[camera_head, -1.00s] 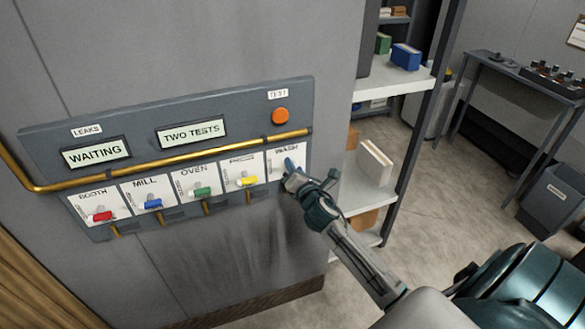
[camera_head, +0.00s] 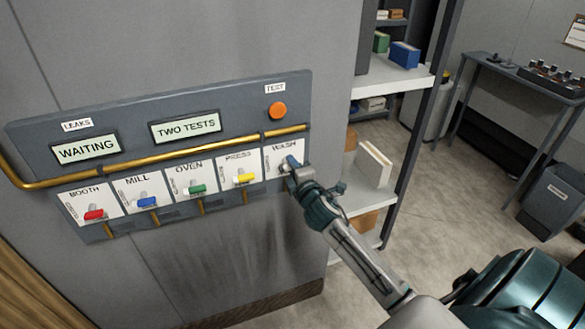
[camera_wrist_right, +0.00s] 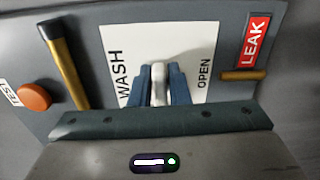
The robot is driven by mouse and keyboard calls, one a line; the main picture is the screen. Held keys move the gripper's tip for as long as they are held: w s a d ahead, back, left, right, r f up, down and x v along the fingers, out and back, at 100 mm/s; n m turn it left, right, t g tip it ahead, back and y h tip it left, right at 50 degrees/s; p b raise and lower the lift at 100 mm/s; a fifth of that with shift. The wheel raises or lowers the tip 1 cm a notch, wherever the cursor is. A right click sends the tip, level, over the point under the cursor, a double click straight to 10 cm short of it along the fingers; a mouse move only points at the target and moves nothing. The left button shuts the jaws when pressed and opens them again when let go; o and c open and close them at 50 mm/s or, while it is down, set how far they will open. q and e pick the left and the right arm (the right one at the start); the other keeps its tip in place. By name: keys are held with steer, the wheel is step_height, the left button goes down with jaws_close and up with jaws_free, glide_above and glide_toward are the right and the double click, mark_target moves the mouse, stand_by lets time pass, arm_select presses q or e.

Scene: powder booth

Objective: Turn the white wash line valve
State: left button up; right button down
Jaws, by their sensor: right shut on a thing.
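The wash line valve plate (camera_head: 272,160) is the rightmost of the labelled plates on the grey wall panel. Its white handle (camera_wrist_right: 158,74) stands between the two blue fingers of my right gripper (camera_wrist_right: 158,87) in the right wrist view. The right gripper is shut on this handle, with "WASH" to the left and "OPEN" to the right in that view. In the head view, the right gripper (camera_head: 291,163) covers most of the handle. My left gripper is not in view.
The red (camera_head: 94,214), blue (camera_head: 147,202), green (camera_head: 197,189) and yellow (camera_head: 244,178) valve handles sit in line to the left. A brass pipe (camera_head: 140,165) runs above them. An orange button (camera_head: 278,111) is above the wash plate. A shelf unit (camera_head: 395,83) stands right of the panel.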

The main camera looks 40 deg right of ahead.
steer(key=shift+f+m, duration=0.1)
steer(key=shift+m, duration=0.3)
steer(key=c, duration=1.5)
jaws_free()
steer(key=shift+s, duration=0.1)
steer(key=shift+b+v, duration=1.7)
steer(key=shift+v, duration=3.65)
